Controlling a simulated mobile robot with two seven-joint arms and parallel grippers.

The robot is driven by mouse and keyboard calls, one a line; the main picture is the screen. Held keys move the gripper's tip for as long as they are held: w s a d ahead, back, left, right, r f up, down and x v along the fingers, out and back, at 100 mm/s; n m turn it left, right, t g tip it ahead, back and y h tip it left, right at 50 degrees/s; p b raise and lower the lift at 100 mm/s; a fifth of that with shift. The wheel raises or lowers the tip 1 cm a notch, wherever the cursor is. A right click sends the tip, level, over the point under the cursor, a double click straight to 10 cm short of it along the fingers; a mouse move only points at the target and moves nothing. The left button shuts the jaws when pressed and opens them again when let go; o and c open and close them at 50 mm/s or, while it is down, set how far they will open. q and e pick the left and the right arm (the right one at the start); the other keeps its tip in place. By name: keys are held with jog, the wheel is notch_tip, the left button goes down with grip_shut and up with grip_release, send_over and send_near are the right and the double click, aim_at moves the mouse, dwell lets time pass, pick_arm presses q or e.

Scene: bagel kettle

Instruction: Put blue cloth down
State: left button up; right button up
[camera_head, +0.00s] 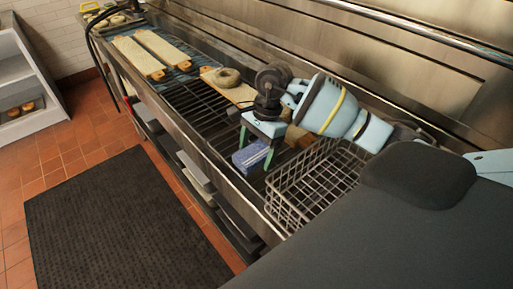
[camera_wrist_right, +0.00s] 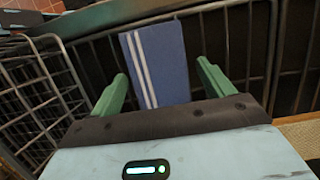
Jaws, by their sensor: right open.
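The blue cloth (camera_head: 247,158) lies on the dark wire rack, just left of the wire basket. It is a folded blue piece with white stripes in the right wrist view (camera_wrist_right: 158,58). My right gripper (camera_head: 256,160) points down at the cloth with its green fingers apart. In the right wrist view the open fingers (camera_wrist_right: 161,70) stand on either side of the cloth, with gaps to it. Nothing is held between them. My left gripper is not in view.
A wire basket (camera_head: 312,187) stands on the right of the rack (camera_head: 200,105). Two long boards (camera_head: 138,56) lie farther left. A black mat (camera_head: 115,225) covers the floor in front.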

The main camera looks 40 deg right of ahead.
aim_at(260, 147)
jog(key=v, duration=0.2)
jog(key=p+v, duration=0.1)
jog(key=v, duration=0.4)
jog(key=shift+w+a+r+p, duration=0.15)
jog(key=shift+w+a+p, duration=0.1)
jog(key=shift+p, duration=0.1)
jog(key=shift+d+r, duration=0.15)
jog(key=shift+r, duration=0.25)
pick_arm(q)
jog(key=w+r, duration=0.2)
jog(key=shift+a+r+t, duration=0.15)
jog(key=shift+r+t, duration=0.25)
pick_arm(e)
jog(key=shift+s, duration=0.1)
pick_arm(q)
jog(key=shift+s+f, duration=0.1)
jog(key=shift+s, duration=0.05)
pick_arm(e)
jog(key=shift+f, duration=0.1)
